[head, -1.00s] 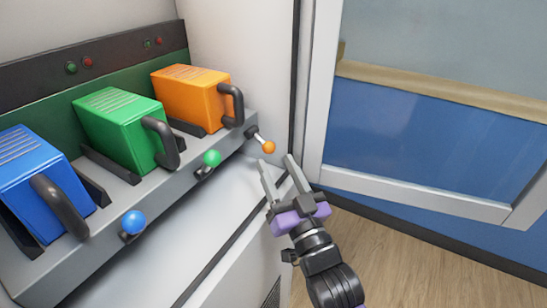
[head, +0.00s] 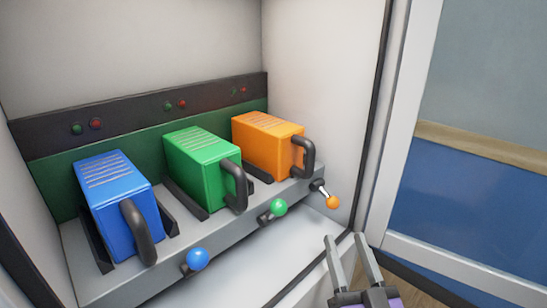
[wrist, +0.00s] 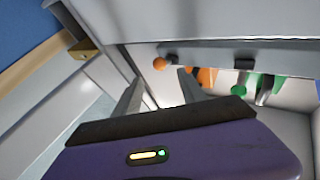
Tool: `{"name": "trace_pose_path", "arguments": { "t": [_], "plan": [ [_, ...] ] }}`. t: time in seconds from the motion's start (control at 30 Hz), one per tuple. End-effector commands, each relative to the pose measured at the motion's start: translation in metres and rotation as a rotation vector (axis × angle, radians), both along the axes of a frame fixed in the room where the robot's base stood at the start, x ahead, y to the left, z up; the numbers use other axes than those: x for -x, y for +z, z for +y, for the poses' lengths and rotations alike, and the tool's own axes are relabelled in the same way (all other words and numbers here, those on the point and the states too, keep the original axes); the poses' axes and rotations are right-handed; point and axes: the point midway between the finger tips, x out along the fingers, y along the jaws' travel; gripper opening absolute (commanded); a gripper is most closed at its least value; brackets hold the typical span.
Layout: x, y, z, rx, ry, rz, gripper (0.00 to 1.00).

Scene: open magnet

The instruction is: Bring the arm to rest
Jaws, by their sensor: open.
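My gripper (head: 348,262) is at the lower right of the head view, its two fingers apart with nothing between them. It is below and just right of the orange-knobbed lever (head: 333,202), apart from it. In the wrist view my gripper (wrist: 160,88) points toward the shelf front, and the orange knob (wrist: 160,64) shows beyond the fingertips. Most of my arm is out of the head view.
Blue (head: 118,205), green (head: 203,168) and orange (head: 268,145) handled modules sit on a grey shelf in a cabinet. Levers with a blue knob (head: 197,259) and a green knob (head: 279,207) project from its front. A white-framed door (head: 402,130) stands at the right.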

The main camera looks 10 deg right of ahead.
Motion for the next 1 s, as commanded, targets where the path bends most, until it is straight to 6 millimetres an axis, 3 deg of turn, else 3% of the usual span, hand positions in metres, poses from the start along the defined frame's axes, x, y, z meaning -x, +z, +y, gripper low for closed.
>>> {"name": "trace_pose_path", "arguments": {
  "t": [0.07,0.13,0.27,0.6,0.8,1.0],
  "plan": [
    [0.007,0.015,-0.001,0.018,-0.008,-0.037,0.48],
    [0.023,0.010,-0.002,0.031,-0.016,-0.033,0.48],
    [0.058,-0.009,-0.003,0.047,-0.026,0.005,0.48],
    [0.173,-0.067,-0.002,0.087,-0.035,0.192,0.48],
    [0.241,-0.089,-0.001,0.108,-0.027,0.327,0.48],
    [0.293,-0.103,-0.002,0.122,-0.014,0.450,0.48]
  ]
}}
